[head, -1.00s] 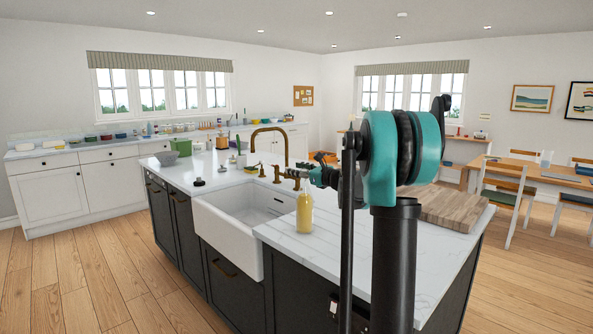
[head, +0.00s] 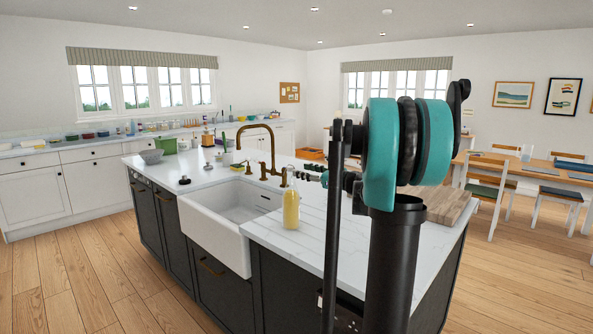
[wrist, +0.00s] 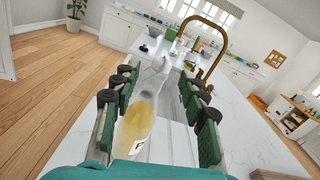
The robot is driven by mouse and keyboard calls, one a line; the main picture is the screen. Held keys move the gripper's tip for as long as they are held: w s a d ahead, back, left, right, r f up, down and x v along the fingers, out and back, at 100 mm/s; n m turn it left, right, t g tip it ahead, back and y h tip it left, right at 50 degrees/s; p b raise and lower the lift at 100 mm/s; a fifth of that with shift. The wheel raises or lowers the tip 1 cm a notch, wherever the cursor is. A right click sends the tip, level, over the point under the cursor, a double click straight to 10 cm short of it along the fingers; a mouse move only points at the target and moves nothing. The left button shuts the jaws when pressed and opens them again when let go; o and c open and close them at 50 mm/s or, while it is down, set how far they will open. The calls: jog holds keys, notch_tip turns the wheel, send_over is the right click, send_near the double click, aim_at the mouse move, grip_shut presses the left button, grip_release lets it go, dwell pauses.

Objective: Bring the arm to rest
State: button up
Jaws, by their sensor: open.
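My arm stands upright in the right half of the head view, with a teal and black joint (head: 408,140) above a black column link. My gripper (head: 303,174) is partly hidden behind the top of a bottle and by the arm link. In the wrist view my gripper (wrist: 158,98) is open, its green-padded fingers spread wide. A bottle of yellow liquid (head: 291,208) stands upright on the white worktop. In the wrist view the bottle (wrist: 135,122) shows between the fingers, with no visible grip on it.
The island worktop (head: 285,245) holds a white sink (head: 215,235), a brass tap (head: 268,135) and a wooden board (head: 445,205) behind my arm. A grey bowl (head: 151,156) is at its far left end. Open wood floor (head: 80,265) lies left of the island.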

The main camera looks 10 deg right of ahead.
jog(key=shift+s+d, duration=0.2)
jog(key=shift+s, duration=0.1)
